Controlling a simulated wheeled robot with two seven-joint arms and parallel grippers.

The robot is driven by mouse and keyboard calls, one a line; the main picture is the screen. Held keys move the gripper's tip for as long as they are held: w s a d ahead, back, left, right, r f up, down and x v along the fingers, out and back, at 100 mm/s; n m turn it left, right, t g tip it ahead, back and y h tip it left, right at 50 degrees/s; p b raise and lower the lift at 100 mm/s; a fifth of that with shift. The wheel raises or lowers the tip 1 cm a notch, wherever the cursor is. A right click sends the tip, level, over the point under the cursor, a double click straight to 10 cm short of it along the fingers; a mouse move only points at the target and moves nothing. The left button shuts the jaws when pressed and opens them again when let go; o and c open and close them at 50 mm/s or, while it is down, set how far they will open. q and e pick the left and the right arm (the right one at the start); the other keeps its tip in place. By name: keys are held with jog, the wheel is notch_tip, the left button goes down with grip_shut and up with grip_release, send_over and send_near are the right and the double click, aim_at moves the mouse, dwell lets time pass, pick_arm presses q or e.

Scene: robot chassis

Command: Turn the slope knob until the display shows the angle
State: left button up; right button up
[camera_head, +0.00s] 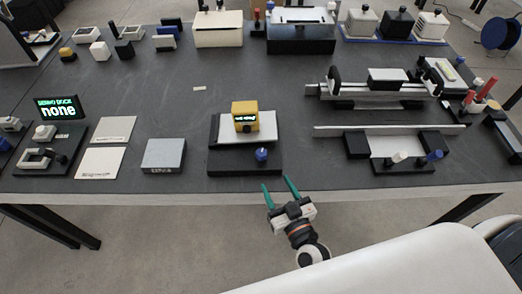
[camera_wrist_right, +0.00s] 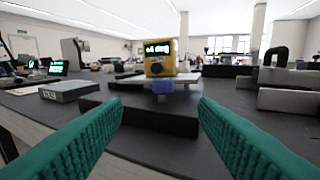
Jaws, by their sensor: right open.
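A yellow box with a lit green display (camera_head: 245,116) sits on a light plate (camera_head: 228,133) over a dark block (camera_head: 230,162) near the table's front edge. The display's text is too small to read surely. A blue knob (camera_head: 262,154) is at the front of the block, below the display. In the right wrist view the display box (camera_wrist_right: 160,58) and the blue knob (camera_wrist_right: 162,87) are straight ahead. My right gripper (camera_head: 278,183), with green fingers, is open and empty in front of the table edge, apart from the knob. My left gripper is not in view.
A grey block (camera_head: 164,155) lies to the left of the device, with pale cards (camera_head: 113,130) beyond it. A green "none" display (camera_head: 59,107) stands further left. A rail fixture (camera_head: 390,146) with white and blue knobs is to the right. The table middle is mostly clear.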

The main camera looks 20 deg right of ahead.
aim_at(266, 157)
jog(key=w, duration=0.8)
jog(key=w+p, duration=0.1)
jog(key=w, duration=0.3)
jog(key=shift+w+a, duration=0.15)
jog(key=shift+a, duration=0.25)
jog(key=c, duration=1)
jog(key=n+y+b, duration=0.1)
jog(key=y+b, duration=0.1)
jog(key=n+g+y+b, duration=0.1)
jog(key=y+b, duration=0.1)
jog(key=n+y+b, duration=0.2)
jog(key=shift+d+f+g, duration=0.1)
jog(key=shift+f+g, duration=0.15)
jog(key=shift+g, duration=0.05)
jog(key=shift+r+n+g+y+b, duration=0.2)
jog(key=shift+n+g+y+b, duration=0.15)
jog(key=shift+y+b, duration=0.25)
